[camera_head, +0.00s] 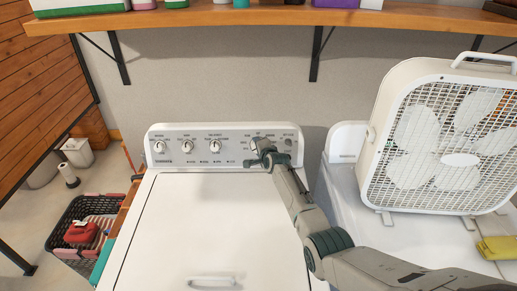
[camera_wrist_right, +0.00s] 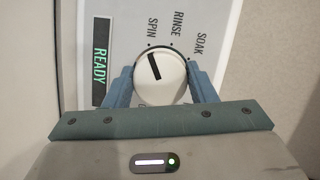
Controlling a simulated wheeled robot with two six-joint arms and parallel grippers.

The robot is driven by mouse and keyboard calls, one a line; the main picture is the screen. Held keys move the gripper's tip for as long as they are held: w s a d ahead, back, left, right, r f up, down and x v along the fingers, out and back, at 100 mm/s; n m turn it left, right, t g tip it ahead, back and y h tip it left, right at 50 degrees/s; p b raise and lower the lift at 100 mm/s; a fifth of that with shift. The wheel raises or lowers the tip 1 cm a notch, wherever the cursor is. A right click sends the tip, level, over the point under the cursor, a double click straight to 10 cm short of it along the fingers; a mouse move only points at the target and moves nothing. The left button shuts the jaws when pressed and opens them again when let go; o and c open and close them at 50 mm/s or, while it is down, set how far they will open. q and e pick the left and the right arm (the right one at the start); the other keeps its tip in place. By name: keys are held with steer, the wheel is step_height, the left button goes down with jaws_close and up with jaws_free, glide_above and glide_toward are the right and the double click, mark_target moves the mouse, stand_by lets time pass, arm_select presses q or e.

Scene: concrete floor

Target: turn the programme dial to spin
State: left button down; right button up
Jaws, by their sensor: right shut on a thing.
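The programme dial (camera_wrist_right: 172,80) is a round white knob with a black pointer line. It sits on the light panel of the white washer (camera_head: 215,225). In the right wrist view its pointer tilts slightly left of straight up, towards the SPIN label (camera_wrist_right: 152,28). The RINSE label (camera_wrist_right: 179,24) and SOAK label (camera_wrist_right: 200,43) lie further right around it. My right gripper (camera_wrist_right: 160,85) is shut on the dial, one blue finger on each side. In the head view the right gripper (camera_head: 265,158) covers part of the dial. My left gripper is not in view.
A display reading READY (camera_wrist_right: 100,64) is beside the dial. Several other knobs (camera_head: 187,146) line the panel's left half. A white box fan (camera_head: 440,140) stands at the right. A wooden shelf (camera_head: 230,18) runs above. A laundry basket (camera_head: 65,238) is on the floor left.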

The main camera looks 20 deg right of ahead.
steer(key=shift+f, duration=0.15)
stand_by(0.3)
steer(key=o, duration=1)
steer(key=shift+a, duration=0.1)
steer(key=shift+s, duration=0.2)
steer(key=shift+r+b+v, duration=0.2)
steer(key=shift+b+v, duration=1.15)
steer(key=shift+v, duration=3.95)
steer(key=shift+w, duration=0.1)
